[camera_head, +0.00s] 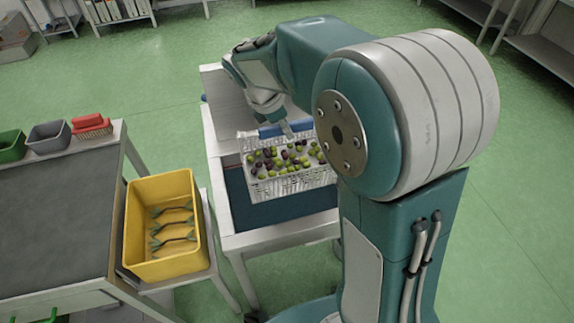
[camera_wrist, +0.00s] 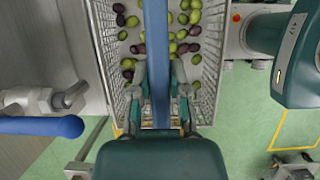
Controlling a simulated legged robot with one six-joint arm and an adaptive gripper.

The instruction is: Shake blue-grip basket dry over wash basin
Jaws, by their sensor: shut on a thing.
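The blue-grip basket (camera_head: 297,186) is a white wire basket holding several green and dark purple olives. It hangs over the wash basin (camera_head: 285,235), whose dark blue inside shows in front of and beside it. My gripper (camera_wrist: 160,82) is shut on the basket's blue grip (camera_wrist: 155,40), one finger on each side of the bar. In the wrist view the basket's wire wall (camera_wrist: 108,45) shows left of the grip, with olives on both sides. In the head view my arm hides part of the grip and the basin's right side.
A yellow crate (camera_head: 160,272) with several dark green tools stands left of the basin. A grey-topped table (camera_head: 55,210) beyond it holds a grey bin (camera_head: 48,136), a green bin (camera_head: 12,148) and a red item (camera_head: 88,120). A blue lever (camera_wrist: 40,126) lies left in the wrist view.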

